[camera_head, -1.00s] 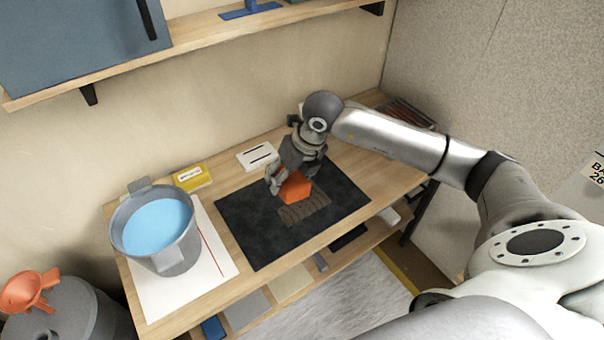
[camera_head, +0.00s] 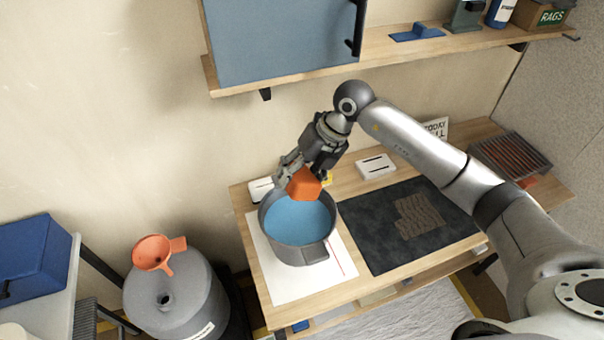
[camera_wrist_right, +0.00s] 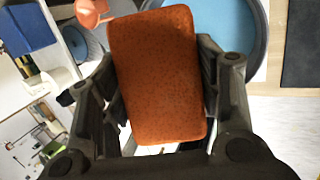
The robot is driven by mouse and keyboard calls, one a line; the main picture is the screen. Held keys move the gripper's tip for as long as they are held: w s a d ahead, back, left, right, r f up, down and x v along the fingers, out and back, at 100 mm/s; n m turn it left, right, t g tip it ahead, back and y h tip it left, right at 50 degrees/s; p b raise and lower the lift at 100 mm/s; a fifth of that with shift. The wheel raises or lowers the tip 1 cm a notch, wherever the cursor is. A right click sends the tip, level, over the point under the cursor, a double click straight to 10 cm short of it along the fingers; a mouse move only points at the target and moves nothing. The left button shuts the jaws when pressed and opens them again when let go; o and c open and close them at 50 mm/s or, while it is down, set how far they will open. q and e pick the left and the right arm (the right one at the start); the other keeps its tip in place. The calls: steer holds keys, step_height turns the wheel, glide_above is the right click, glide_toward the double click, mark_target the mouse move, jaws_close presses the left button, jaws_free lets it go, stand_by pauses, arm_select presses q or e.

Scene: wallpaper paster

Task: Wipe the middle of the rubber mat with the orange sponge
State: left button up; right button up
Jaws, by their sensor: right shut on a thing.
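The orange sponge (camera_head: 304,184) is held in my right gripper (camera_head: 303,172), over the back rim of the grey bucket (camera_head: 312,252) with blue liquid. The sponge fills the middle of the right wrist view (camera_wrist_right: 157,75), between both fingers. The black rubber mat (camera_head: 372,243) lies on the wooden bench to the right of the bucket. A brown striped patch (camera_head: 418,216) shows near the mat's middle. In the wrist view the bucket (camera_wrist_right: 262,50) is partly hidden behind the sponge and gripper. My left gripper is not in view.
The bucket stands on a white sheet (camera_head: 267,278). A white block (camera_head: 376,166) lies behind the mat, and a rack (camera_head: 508,157) is at the far right. A shelf with a blue cabinet (camera_head: 285,40) is above. An orange funnel (camera_head: 153,252) and grey drum (camera_head: 178,300) stand left.

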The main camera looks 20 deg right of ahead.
steer(key=shift+s+d+f+b, duration=0.15)
steer(key=shift+f+b, duration=0.2)
steer(key=shift+f, duration=0.25)
steer(key=shift+w+d+f+b, duration=0.1)
steer(key=shift+f+b, duration=0.25)
steer(key=shift+f, duration=0.25)
arm_select(q)
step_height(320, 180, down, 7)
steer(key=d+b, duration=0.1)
steer(key=b, duration=0.5)
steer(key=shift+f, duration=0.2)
arm_select(e)
step_height(320, 180, down, 8)
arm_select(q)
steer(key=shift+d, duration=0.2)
arm_select(e)
steer(key=shift+a, duration=0.1)
steer(key=shift+f, duration=0.2)
steer(key=shift+f, duration=1.35)
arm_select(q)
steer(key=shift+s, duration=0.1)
